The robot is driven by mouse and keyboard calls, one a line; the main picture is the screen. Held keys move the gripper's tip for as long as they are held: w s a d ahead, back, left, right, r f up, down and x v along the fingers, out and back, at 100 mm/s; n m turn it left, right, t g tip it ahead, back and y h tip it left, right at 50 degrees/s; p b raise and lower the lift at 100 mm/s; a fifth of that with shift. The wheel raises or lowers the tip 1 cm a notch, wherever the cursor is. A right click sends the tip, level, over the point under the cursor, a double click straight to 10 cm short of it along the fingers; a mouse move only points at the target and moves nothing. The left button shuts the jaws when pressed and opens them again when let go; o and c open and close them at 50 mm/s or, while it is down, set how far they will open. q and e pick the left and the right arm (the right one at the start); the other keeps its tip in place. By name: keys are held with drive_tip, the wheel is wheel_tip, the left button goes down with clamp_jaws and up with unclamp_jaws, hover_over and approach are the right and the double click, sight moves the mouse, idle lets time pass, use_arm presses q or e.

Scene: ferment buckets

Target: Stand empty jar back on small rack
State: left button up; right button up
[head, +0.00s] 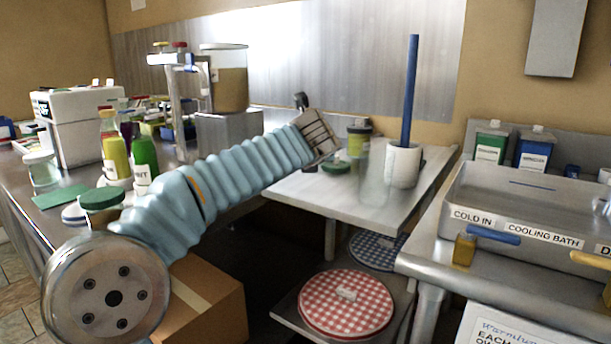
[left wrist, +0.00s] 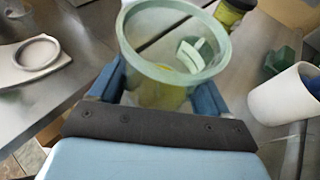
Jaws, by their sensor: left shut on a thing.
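The empty jar is clear, with a pale green rim in the left wrist view (left wrist: 176,42). In the head view it shows faintly (head: 375,174), just left of a white crock (head: 403,165). My left gripper (head: 333,150) reaches in from the left over the small rack (head: 325,195). In the left wrist view its blue fingers (left wrist: 158,92) are on either side of the jar, shut on it. The jar looks upright over the rack's top; I cannot tell whether its base touches it. My right gripper is not in view.
The crock holds a tall blue rod (head: 410,90). Checkered covers (head: 346,302) lie on the lower shelf. A steel cooling bath (head: 530,215) stands right. The rack top's front is clear.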

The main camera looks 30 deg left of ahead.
sight(306, 185)
use_arm(q)
drive_tip(key=f, duration=0.1)
drive_tip(key=w+a+f, duration=0.1)
drive_tip(key=f, duration=0.1)
drive_tip(key=f+b, duration=0.1)
drive_tip(key=f, duration=0.1)
drive_tip(key=shift+w+a+f, duration=0.1)
drive_tip(key=shift+w+a, duration=0.1)
drive_tip(key=shift+a, duration=0.05)
drive_tip(key=shift+f, duration=0.15)
drive_tip(key=shift+f, duration=0.2)
drive_tip(key=o, duration=1.3)
drive_tip(key=shift+r, duration=0.1)
drive_tip(key=shift+d+r, duration=0.1)
drive_tip(key=shift+r, duration=0.1)
drive_tip(key=v, duration=1.2)
drive_tip(key=shift+f+b, duration=0.15)
drive_tip(key=shift+b, duration=0.25)
